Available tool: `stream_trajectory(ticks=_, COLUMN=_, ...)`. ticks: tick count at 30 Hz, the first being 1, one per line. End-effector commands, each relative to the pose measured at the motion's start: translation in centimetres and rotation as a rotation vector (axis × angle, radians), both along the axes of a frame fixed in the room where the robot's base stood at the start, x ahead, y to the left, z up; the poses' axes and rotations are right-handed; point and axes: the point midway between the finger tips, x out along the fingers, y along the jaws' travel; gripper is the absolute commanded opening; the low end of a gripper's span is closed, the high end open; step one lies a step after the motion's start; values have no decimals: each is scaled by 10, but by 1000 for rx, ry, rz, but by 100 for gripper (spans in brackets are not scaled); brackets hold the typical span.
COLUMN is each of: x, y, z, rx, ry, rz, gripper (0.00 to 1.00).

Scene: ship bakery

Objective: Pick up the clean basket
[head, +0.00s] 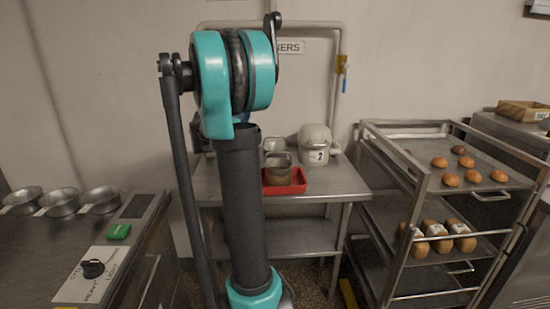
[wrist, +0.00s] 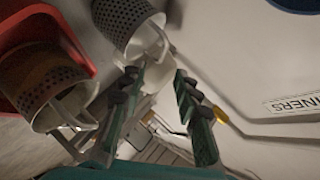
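The clean basket (wrist: 122,17) is a grey perforated metal cylinder with a pale wire handle, at the top of the wrist view. In the head view a grey metal container (head: 274,145), likely the same basket, stands on the steel table behind the red tray (head: 298,186). A brown, stained perforated basket (wrist: 38,82) sits at the left of the wrist view, by the red tray. My gripper (wrist: 157,72) is open, its fingertips apart close to the clean basket's handle. I cannot tell whether they touch it. My arm hides the gripper in the head view.
A pale lidded container (head: 315,142) marked 2 stands on the table's right side. A wheeled rack (head: 365,150) with buns is to the right. A counter (head: 32,240) with several metal pans is at the left. The wall is close behind the table.

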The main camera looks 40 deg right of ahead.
Motion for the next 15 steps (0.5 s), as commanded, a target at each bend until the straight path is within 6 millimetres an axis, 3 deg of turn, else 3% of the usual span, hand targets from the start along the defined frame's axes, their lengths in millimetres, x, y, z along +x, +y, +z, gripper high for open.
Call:
stream_trajectory(ticks=7, x=9, y=-43, z=-19, rx=1, ry=0, rz=-3, gripper=32)
stream_trajectory(ticks=15, x=13, y=-61, z=-26, rx=1, ry=1, rz=0, gripper=32)
